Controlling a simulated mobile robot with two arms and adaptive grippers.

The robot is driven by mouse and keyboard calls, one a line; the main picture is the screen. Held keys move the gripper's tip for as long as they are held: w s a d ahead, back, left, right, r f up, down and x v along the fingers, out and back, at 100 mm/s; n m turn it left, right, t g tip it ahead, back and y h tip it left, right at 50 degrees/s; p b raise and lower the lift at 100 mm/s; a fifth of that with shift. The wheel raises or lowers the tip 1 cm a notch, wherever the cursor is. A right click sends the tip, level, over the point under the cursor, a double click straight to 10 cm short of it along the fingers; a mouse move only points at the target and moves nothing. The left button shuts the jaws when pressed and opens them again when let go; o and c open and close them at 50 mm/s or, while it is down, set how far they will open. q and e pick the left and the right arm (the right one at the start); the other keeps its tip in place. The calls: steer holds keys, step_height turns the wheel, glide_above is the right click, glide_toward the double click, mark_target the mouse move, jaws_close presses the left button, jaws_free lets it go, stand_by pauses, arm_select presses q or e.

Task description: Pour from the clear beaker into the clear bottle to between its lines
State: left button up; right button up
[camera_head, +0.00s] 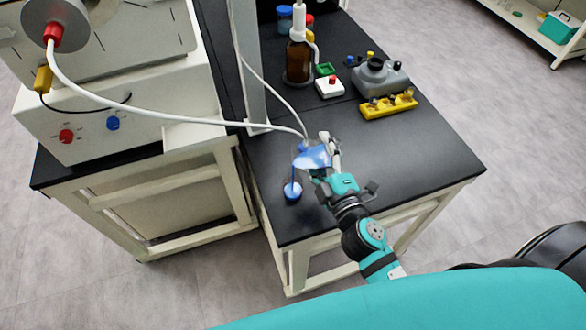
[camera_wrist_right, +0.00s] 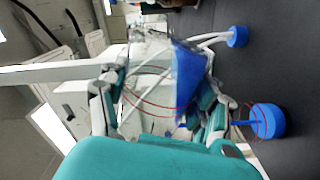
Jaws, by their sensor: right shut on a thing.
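The clear beaker (camera_head: 313,157) holds blue liquid and is tipped well over, held above the black table. It also shows in the right wrist view (camera_wrist_right: 188,70), with blue liquid gathered toward its lower side. My right gripper (camera_head: 330,165) is shut on the beaker, its fingers on both sides in the wrist view (camera_wrist_right: 155,100). A thin blue stream runs from the beaker down to the clear bottle (camera_head: 292,191). The bottle stands on the table, with blue liquid inside; it also shows in the wrist view (camera_wrist_right: 268,121). Thin red rings show at the bottle; the level against them is unclear. My left gripper is not in view.
A white hose (camera_head: 180,118) ends at a small blue vessel just behind the beaker. A brown bottle (camera_head: 298,60), a yellow rack (camera_head: 388,106) and a grey device (camera_head: 380,76) stand farther back. The table's right part is clear.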

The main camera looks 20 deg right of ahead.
stand_by(0.8)
steer(key=shift+r+n, duration=0.1)
steer(key=shift+n, duration=0.3)
stand_by(0.7)
